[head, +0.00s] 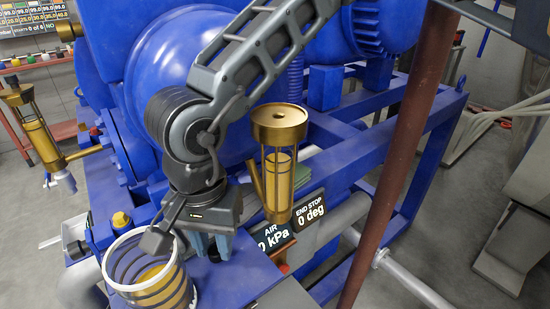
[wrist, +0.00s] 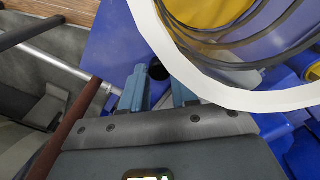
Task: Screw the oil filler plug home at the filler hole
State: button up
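My gripper (head: 207,246) points down over the blue frame, just right of a clear, dark-banded jar. In the wrist view its two blue-grey fingers (wrist: 158,90) stand apart, with a visible gap. A dark round spot (wrist: 158,70) on the blue surface shows between and beyond the fingertips; I cannot tell whether it is the filler hole or a dark part. I cannot tell whether this cap is the oil filler plug.
The white-rimmed jar (head: 117,286) with yellow inside stands close beside my gripper. A brass caged cup (head: 280,125) is to its right. Signs read AIR kPa and END STOP 0 deg (head: 311,208). A brown post (head: 400,150) rises at the right.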

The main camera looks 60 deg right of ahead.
aim_at(215, 250)
grip_shut()
jog(key=shift+r+p, duration=1.3)
jog(key=shift+r, duration=1.2)
